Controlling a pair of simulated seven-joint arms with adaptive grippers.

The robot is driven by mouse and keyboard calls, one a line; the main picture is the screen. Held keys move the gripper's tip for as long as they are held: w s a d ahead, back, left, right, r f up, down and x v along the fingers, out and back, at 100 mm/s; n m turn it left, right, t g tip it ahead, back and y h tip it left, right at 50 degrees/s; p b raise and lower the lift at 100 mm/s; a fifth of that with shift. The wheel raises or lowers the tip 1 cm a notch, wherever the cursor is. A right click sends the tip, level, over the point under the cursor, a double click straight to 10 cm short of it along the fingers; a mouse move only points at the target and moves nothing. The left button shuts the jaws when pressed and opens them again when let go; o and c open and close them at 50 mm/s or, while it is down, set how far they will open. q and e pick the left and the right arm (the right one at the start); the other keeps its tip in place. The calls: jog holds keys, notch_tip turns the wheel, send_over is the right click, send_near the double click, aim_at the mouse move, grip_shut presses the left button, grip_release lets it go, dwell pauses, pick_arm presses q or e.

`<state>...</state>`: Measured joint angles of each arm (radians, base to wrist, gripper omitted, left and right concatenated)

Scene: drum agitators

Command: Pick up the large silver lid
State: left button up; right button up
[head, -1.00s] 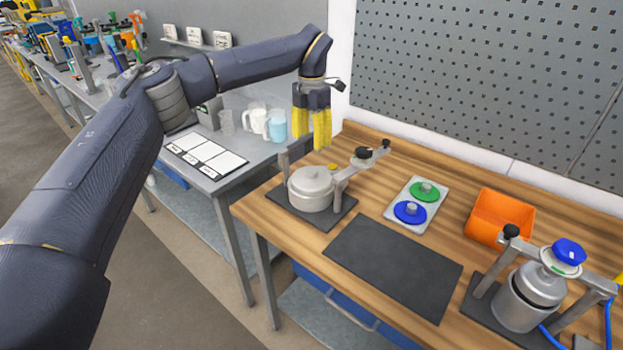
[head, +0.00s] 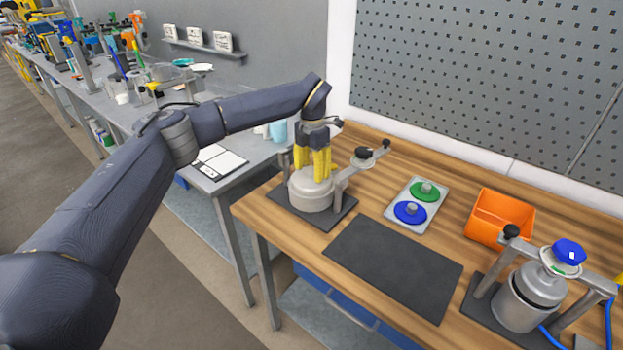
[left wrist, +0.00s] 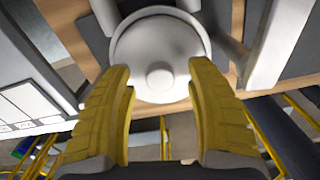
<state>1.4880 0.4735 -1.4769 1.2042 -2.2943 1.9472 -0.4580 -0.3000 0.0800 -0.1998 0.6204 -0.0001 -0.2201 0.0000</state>
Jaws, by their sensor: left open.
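The large silver lid (head: 299,186) sits on the round silver vessel (head: 312,201) at the left end of the wooden bench. My left gripper (head: 313,178) points down just over the lid. Its yellow fingers are open, and in the left wrist view the fingertips (left wrist: 160,68) stand on either side of the knob. I cannot tell whether they touch the lid. My right gripper is not in view.
A swing-arm clamp with a black knob (head: 363,154) stands close right of the vessel. A dark mat (head: 393,268) lies bare in front. A tray with green and blue discs (head: 417,224), an orange bin (head: 500,216) and a second clamped vessel (head: 522,302) stand to the right.

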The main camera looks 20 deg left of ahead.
pick_arm(q)
jog(key=shift+f, duration=0.5)
jog(key=shift+o, duration=0.2)
grip_shut()
jog(key=shift+r, duration=0.1)
